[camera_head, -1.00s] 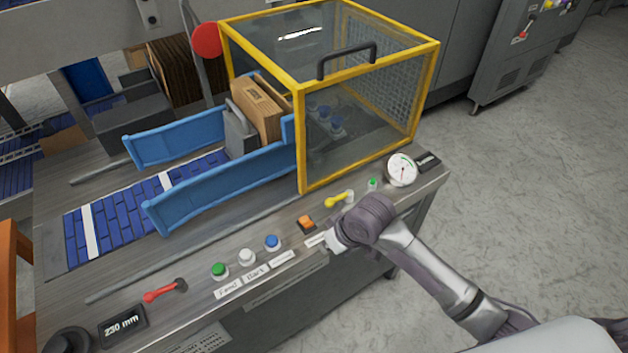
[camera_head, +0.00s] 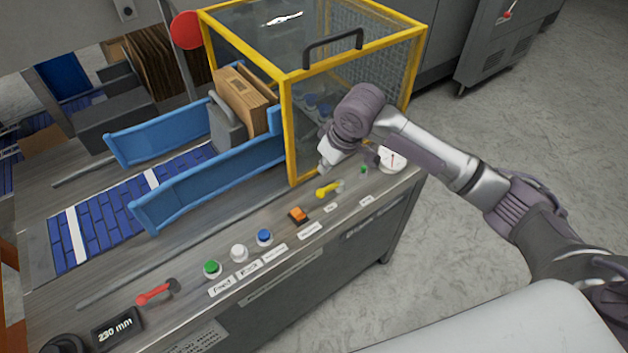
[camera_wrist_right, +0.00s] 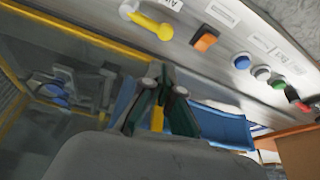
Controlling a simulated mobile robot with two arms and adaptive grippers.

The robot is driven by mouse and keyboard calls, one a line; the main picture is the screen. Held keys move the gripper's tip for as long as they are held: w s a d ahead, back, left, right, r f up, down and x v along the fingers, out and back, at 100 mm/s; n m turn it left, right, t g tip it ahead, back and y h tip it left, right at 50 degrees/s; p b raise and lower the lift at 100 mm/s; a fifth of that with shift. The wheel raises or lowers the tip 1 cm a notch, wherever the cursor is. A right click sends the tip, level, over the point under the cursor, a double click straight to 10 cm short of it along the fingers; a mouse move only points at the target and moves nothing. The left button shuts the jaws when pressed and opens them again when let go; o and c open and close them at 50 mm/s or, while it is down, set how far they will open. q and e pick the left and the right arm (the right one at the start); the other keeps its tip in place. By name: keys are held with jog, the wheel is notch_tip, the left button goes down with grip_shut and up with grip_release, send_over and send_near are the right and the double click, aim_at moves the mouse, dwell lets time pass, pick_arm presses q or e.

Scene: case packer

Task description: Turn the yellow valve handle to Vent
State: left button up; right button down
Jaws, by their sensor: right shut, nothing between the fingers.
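The yellow valve handle (camera_head: 327,189) sits on the sloped control panel, between the orange switch and the green button. Its grip end points left, toward the orange switch. It also shows at the top of the right wrist view (camera_wrist_right: 152,26), next to a label that seems to read "Air". My right gripper (camera_head: 324,167) is raised just behind the handle, close to the guard's front corner, and apart from the handle. Its fingers (camera_wrist_right: 158,88) are together and hold nothing. No Vent marking is legible. My left gripper is out of view.
The yellow-framed guard (camera_head: 289,130) stands right behind my right gripper. An orange switch (camera_head: 298,215), blue button (camera_head: 264,237) and small green button (camera_head: 364,168) sit along the panel. A gauge (camera_head: 393,158) is partly behind my right arm. Blue rails (camera_head: 205,185) lie left.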

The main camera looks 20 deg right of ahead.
aim_at(330, 190)
jog(key=shift+r, duration=0.1)
jog(key=x, duration=1)
jog(key=shift+d, duration=0.1)
dwell(0.5)
